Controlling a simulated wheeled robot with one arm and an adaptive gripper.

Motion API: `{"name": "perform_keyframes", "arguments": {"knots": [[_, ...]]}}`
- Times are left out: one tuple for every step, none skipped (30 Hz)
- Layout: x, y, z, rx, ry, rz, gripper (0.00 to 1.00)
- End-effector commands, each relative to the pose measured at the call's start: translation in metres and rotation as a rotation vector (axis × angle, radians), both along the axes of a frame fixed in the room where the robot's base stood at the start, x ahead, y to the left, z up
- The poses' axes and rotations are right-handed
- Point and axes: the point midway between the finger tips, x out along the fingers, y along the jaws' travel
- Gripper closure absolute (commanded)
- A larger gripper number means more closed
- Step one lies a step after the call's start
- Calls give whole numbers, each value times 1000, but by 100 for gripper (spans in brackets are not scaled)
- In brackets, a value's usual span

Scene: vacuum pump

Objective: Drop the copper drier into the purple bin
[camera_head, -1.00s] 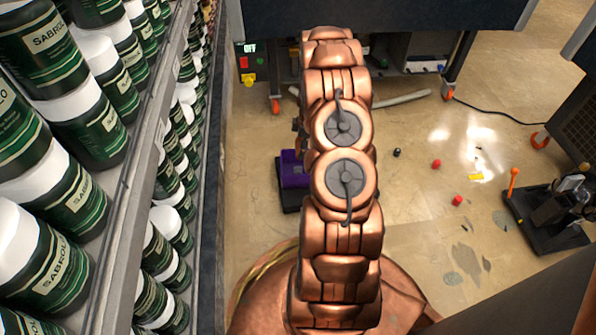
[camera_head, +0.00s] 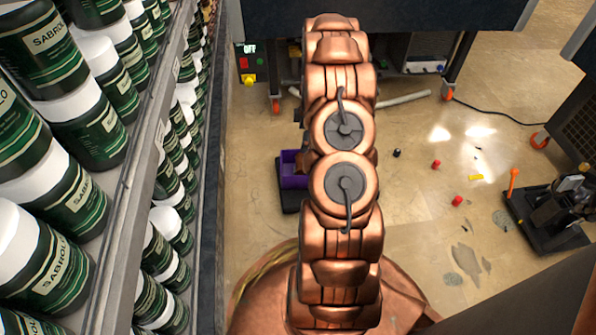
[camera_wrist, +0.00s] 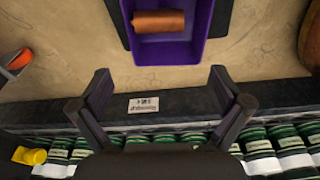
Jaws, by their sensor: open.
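The purple bin (camera_wrist: 213,50) is at the top of the wrist view on a dark base. The copper drier (camera_wrist: 159,21) lies inside it, near its far side in that view. In the head view the purple bin (camera_head: 292,181) stands on the floor left of my arm, partly hidden by it. A copper-coloured piece shows at its inner edge there. My gripper (camera_wrist: 160,85) is open and empty in the wrist view, its fingertips apart and short of the bin. In the head view my gripper is hidden behind my arm.
A shelf of green and white cans (camera_head: 90,130) fills the left side. Small red caps (camera_head: 457,201) and a yellow piece (camera_head: 476,178) lie on the floor at right. A dark wheeled machine (camera_head: 550,210) stands at far right. A bench with orange casters (camera_head: 447,91) is behind.

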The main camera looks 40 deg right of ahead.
Motion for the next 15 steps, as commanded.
{"name": "perform_keyframes", "arguments": {"knots": [[0, -1, 10, -1, -2, 0, 0], [-1, -2, 16, 0, -3, 0, 0], [-2, -3, 23, -1, -2, 0, 0], [-2, -4, 28, -1, -3, -1, 0], [-3, -4, 34, -2, -3, -2, 0], [-3, -6, 41, -3, -4, -2, 0], [-4, -6, 46, -3, -4, -1, 0], [-5, -6, 51, -1, -3, 0, 0], [-5, -6, 56, -1, -2, -1, 0], [-6, -7, 59, 0, -1, -1, 0], [-6, -7, 62, 0, -1, 0, 0], [-7, -8, 66, 0, -1, 0, 0], [-7, -8, 68, 0, -1, -1, 0], [-7, -8, 70, 0, -1, -1, 0], [-8, -8, 72, 1, -1, -1, 0]]}}
